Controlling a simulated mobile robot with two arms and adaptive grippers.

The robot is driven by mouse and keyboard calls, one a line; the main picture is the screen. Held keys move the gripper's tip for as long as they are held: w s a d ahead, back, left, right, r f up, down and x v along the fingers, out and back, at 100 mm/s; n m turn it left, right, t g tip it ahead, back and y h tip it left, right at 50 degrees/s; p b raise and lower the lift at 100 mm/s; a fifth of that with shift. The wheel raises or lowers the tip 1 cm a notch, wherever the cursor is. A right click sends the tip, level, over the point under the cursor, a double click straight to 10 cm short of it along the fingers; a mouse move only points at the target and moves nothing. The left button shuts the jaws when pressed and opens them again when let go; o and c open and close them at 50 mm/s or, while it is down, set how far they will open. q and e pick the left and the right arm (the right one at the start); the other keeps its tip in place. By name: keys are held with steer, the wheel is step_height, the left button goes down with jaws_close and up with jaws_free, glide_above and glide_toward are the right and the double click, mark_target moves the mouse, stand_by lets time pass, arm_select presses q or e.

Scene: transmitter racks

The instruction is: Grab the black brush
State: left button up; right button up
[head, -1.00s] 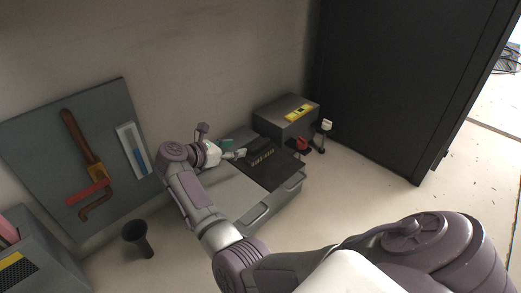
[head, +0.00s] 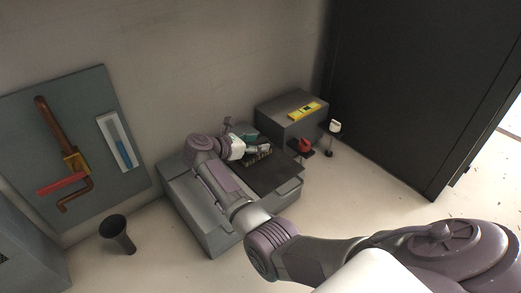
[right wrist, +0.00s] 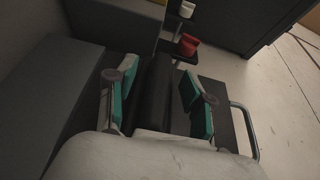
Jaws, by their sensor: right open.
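In the right wrist view my right gripper (right wrist: 157,82) is open, with teal pads on both fingers. The black brush body (right wrist: 156,92) lies between the pads, with a visible gap on the right side. My left gripper is not in view.
A grey box with a yellow level (head: 305,109) stands behind the mat. A red item (head: 305,147) and a white-topped item (head: 335,127) stand to its right. A dark cabinet (head: 410,90) is at right.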

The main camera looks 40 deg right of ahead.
steer(key=shift+a, duration=0.1)
jaws_close()
steer(key=shift+r, duration=0.15)
